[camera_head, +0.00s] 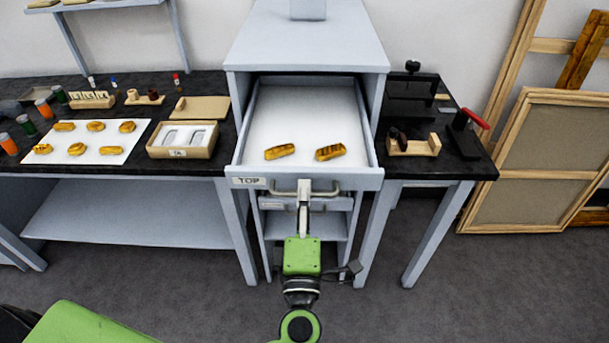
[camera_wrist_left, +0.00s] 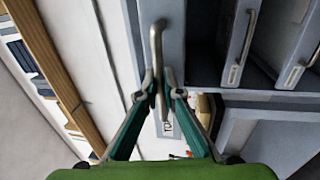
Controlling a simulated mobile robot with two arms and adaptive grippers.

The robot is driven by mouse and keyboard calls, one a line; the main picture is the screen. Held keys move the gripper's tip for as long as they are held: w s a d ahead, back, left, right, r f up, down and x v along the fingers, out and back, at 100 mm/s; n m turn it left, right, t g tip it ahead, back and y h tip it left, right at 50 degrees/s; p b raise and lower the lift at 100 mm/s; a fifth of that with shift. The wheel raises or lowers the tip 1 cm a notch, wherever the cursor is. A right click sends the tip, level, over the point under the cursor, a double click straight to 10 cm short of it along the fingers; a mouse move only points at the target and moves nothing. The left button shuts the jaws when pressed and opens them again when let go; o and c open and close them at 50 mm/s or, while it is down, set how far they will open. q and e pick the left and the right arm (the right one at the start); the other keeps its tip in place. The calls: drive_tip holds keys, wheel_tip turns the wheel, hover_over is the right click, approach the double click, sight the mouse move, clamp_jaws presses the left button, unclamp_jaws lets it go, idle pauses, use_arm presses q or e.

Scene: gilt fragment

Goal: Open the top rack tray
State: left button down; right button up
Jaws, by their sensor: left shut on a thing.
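The top rack tray (camera_head: 303,104) is pulled out of the grey rack (camera_head: 308,45) in the head view. Its front carries a TOP label (camera_head: 249,181) and a metal bar handle (camera_head: 281,192). Two golden fragments (camera_head: 279,152) (camera_head: 330,152) lie on its white floor. My left gripper (camera_head: 304,190) is at the middle of the handle, shut on it. In the left wrist view, the fingers (camera_wrist_left: 159,88) close around the handle bar (camera_wrist_left: 157,38). My right gripper is not in view.
A dark worktop on the left holds a white sheet (camera_head: 103,137) with several golden pieces and a wooden box (camera_head: 155,152). On the right worktop sit a black press (camera_head: 411,85) and a wooden holder (camera_head: 413,147). Framed canvases (camera_head: 540,150) lean at right. Floor in front is clear.

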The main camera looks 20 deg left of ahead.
use_arm(q)
drive_tip(key=shift+s+d, duration=0.2)
drive_tip(key=shift+s, duration=0.4)
drive_tip(key=c, duration=2.2)
unclamp_jaws()
drive_tip(key=v, duration=1.2)
